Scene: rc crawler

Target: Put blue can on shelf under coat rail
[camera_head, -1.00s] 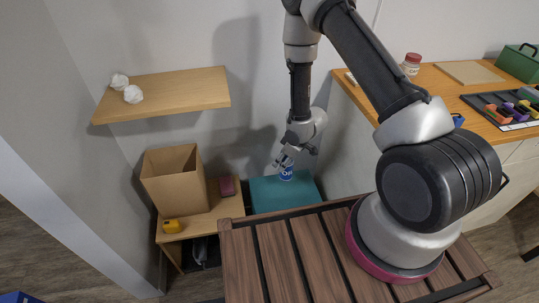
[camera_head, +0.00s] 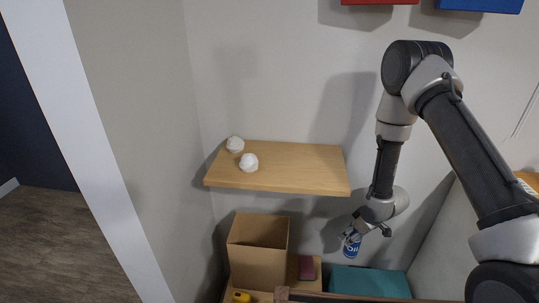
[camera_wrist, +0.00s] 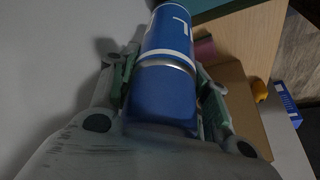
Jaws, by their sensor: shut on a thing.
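The blue can (camera_head: 352,247) with white lettering is held by my gripper (camera_head: 354,236), low and to the right of the wall shelf. In the wrist view the can (camera_wrist: 165,95) lies between the two fingers of my gripper (camera_wrist: 168,82), which are shut on it. The can is upright or slightly tilted, in front of the wall and above the teal box. The wooden wall shelf (camera_head: 300,178) is up and left of the can. Two white crumpled lumps (camera_head: 249,162) sit on its left part; its right part is bare. No coat rail is visible.
An open cardboard box (camera_head: 258,262) stands below the shelf, with a dark red item (camera_head: 306,268) beside it and a yellow item (camera_head: 241,297) in front. A teal box (camera_head: 370,282) is below the can. Red (camera_head: 380,1) and blue (camera_head: 480,4) things show at the top edge.

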